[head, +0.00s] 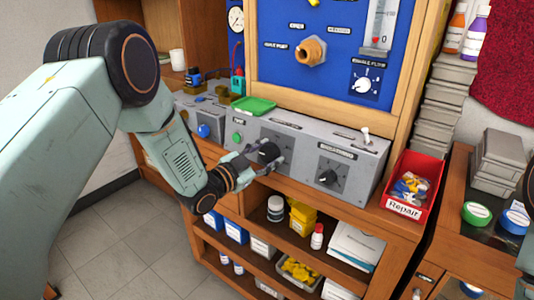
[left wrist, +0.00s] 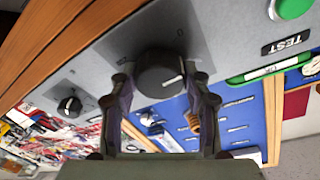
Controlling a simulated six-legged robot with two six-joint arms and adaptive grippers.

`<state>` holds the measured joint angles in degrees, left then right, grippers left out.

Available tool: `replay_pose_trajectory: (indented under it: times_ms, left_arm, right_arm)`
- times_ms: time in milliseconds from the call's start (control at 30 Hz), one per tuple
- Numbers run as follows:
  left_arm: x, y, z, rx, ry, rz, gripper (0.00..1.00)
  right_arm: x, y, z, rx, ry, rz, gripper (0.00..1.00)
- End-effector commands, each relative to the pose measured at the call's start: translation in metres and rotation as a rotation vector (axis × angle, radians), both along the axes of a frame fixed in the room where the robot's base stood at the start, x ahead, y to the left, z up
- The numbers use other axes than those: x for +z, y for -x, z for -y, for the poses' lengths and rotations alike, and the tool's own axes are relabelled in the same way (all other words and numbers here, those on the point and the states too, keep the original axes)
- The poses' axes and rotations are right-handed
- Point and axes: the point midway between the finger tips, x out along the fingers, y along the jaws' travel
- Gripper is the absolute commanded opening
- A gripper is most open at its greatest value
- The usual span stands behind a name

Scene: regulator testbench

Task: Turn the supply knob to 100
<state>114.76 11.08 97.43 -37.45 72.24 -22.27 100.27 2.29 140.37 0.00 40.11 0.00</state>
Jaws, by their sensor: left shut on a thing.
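A black round knob (head: 268,152) sits on the sloped front of a grey control box (head: 300,150). My left gripper (head: 256,160) is shut on this knob, one finger on each side. The left wrist view shows the same knob (left wrist: 160,75) between the two fingers (left wrist: 160,92), with a short white pointer line on its face. The scale around it is mostly hidden and I cannot read its number or label. A second black knob (head: 327,178) stands free to the right on the same box; it also shows in the left wrist view (left wrist: 70,105).
A green button (head: 237,138) is left of the held knob, and a toggle switch (head: 366,134) stands on the box top. A green tray (head: 254,105) lies behind. A red Repair bin (head: 412,183) stands at the right. A blue panel (head: 335,45) rises behind the box.

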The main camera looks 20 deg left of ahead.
Motion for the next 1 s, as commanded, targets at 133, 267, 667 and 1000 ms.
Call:
replay_pose_trajectory:
  times_ms: [133,267,667,1000]
  left_arm:
    - [0.002,0.000,0.000,-0.028,-0.127,0.048,0.16]
    - [0.002,0.000,0.000,-0.053,-0.242,0.089,0.16]
    - [0.002,0.000,0.001,-0.130,-0.591,0.216,0.16]
    - [0.002,0.000,0.001,-0.194,-0.889,0.325,0.16]
  right_arm:
    - [0.004,0.000,0.000,0.000,0.000,0.000,0.58]
    - [0.006,0.000,0.000,0.000,0.000,0.000,0.58]
    - [0.015,0.000,0.000,0.000,0.000,0.000,0.58]
    - [0.022,0.000,0.000,0.000,0.000,0.000,0.58]
